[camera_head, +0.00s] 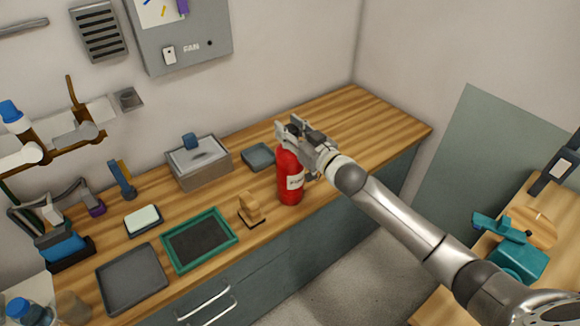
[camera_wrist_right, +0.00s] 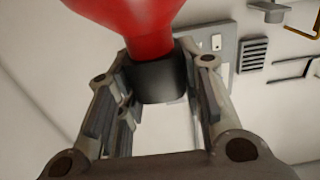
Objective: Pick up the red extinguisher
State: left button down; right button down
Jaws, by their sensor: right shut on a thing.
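The red extinguisher (camera_head: 290,178) is upright at the wooden counter, right of the tan block-like object, in the head view. It has a white label on its side and a dark top. My right gripper (camera_head: 291,131) is at its top, with the arm coming in from the lower right. In the right wrist view the red body (camera_wrist_right: 125,22) tapers to a black neck (camera_wrist_right: 158,80), which sits between the two fingers of my right gripper (camera_wrist_right: 160,95). The gripper is shut on this part. I cannot tell whether the base touches the counter. My left gripper is not in view.
A green-rimmed tray (camera_head: 232,238), a grey tray (camera_head: 132,300) and a grey box (camera_head: 204,179) are further left. A small dark dish (camera_head: 258,157) lies behind. The counter's right end (camera_head: 370,115) is clear.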

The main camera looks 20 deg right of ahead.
jog(key=shift+r, duration=0.25)
